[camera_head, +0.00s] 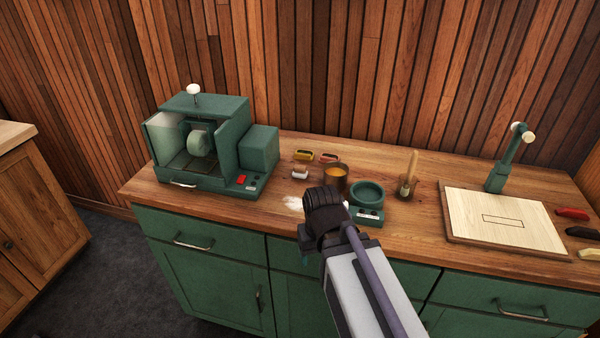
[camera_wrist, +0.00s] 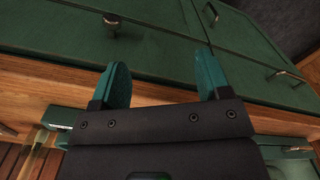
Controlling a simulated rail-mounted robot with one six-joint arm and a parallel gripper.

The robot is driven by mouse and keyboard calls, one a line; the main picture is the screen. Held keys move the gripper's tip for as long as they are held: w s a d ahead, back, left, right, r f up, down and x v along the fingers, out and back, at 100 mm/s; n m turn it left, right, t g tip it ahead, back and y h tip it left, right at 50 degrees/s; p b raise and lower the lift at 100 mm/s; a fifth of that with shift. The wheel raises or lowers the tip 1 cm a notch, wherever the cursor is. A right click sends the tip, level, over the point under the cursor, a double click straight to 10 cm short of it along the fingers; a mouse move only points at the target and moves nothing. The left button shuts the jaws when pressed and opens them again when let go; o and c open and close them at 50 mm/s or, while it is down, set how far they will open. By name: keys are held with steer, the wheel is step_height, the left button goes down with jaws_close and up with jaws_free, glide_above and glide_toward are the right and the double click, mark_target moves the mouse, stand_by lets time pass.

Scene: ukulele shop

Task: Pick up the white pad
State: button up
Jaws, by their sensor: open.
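A small white pad (camera_head: 300,173) with a brownish side lies on the wooden counter, right of the green machine and in front of a yellow pad and a red pad. My gripper (camera_wrist: 165,78) is open, with its two teal fingers apart and nothing between them. In the wrist view it faces the green cabinet fronts and the counter's front edge, and the white pad is not seen there. In the head view my arm reaches to the counter's front edge, nearer the camera than the pad, and mostly hides the fingers.
A yellow pad (camera_head: 303,155) and a red pad (camera_head: 327,157) lie behind. A pot of amber liquid (camera_head: 336,178), a green round-topped device (camera_head: 367,197) and a brush jar (camera_head: 405,187) stand to the right. The green machine (camera_head: 228,140) stands left.

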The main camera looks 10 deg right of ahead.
steer(key=n+t+y+p, duration=0.2)
steer(key=n+y+p, duration=0.2)
steer(key=n+p, duration=0.65)
glide_toward(302, 166)
steer(key=n+b, duration=0.1)
steer(key=n, duration=0.1)
steer(key=b+x, duration=0.5)
steer(key=shift+w+f+b, duration=0.1)
steer(key=shift+f+b, duration=0.25)
steer(key=shift+f, duration=0.1)
steer(key=shift+a, duration=0.1)
steer(key=b+x, duration=0.5)
steer(key=shift+f, duration=0.2)
steer(key=shift+r, duration=0.25)
steer(key=c, duration=1)
